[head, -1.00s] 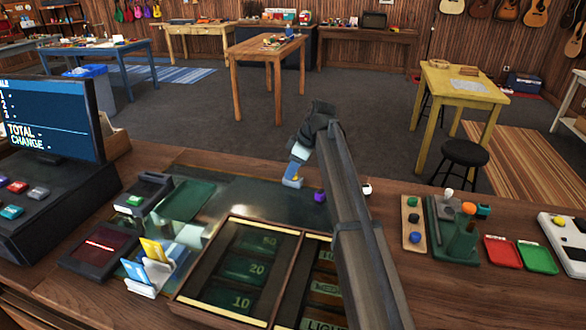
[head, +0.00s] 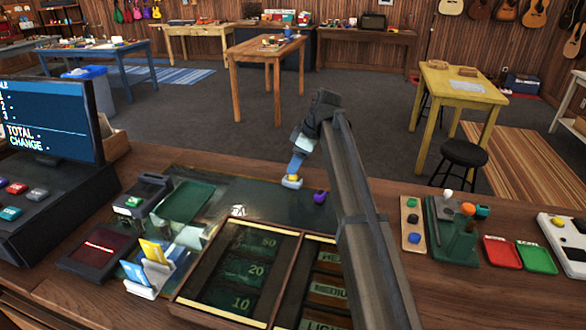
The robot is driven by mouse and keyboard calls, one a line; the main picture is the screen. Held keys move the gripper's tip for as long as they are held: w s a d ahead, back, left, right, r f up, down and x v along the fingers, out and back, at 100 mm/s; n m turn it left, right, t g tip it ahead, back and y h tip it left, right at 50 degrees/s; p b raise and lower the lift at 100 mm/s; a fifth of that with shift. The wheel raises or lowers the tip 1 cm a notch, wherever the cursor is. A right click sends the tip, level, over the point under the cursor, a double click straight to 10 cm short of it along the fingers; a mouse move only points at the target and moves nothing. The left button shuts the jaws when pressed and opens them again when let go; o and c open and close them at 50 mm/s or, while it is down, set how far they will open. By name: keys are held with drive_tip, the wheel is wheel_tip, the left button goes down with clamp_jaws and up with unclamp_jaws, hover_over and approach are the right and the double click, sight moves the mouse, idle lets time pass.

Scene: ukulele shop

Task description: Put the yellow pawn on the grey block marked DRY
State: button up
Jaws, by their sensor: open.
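My gripper (head: 293,177) hangs over the far edge of the counter, pointing down, open. A small yellow patch (head: 292,178) shows at its fingertips with a pale patch beneath. It may be the yellow pawn, but it is too small to tell, and I cannot tell whether the fingers touch it. A purple piece (head: 320,197) stands just right of the gripper. I cannot make out a grey block or any DRY lettering; my arm covers part of the counter to the right.
A wooden cash tray (head: 240,272) lies in front. A card holder (head: 152,270) and card terminals stand left. Right of my arm are a wooden strip with coloured pieces (head: 411,225), a green stand (head: 450,235), red (head: 501,252) and green trays (head: 537,257).

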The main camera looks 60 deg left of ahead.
drive_tip(key=v, duration=0.8)
drive_tip(key=shift+r, duration=0.3)
drive_tip(key=shift+d, duration=0.1)
